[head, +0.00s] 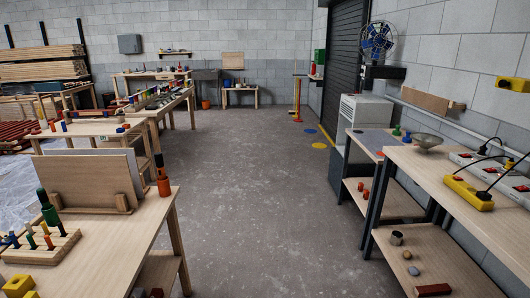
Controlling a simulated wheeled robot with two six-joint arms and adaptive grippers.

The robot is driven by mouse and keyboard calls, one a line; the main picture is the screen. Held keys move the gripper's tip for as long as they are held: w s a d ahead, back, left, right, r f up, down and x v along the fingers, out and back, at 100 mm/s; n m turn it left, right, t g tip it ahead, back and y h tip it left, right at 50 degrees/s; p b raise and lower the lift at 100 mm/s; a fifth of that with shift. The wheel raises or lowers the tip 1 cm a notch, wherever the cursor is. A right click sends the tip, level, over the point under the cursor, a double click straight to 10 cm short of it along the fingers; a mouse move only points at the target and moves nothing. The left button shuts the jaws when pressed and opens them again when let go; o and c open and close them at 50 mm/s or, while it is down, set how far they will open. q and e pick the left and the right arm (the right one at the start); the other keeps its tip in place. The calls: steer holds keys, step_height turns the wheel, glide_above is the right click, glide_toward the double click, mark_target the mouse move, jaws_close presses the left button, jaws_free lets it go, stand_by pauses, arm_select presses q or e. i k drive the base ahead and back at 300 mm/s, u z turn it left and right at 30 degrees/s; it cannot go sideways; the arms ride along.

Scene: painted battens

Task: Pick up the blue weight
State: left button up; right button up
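I cannot single out the blue weight with certainty. A small blue object (407,135) stands beside a green knobbed object (396,131) on the far part of the right-hand benches, behind a metal bowl. It may be a weight, but it is too small to tell. Other small blue pieces (11,240) lie by the pegged wooden block at the lower left. Neither of my grippers is in view.
A clear concrete floor (250,200) runs between the left workbench (130,235) and the right workbench (450,180).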

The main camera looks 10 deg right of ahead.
mark_target(406, 139)
steer(key=z, duration=0.5)
steer(key=i, duration=2.6)
steer(key=z, duration=1)
steer(key=i, duration=0.65)
steer(key=z, duration=0.2)
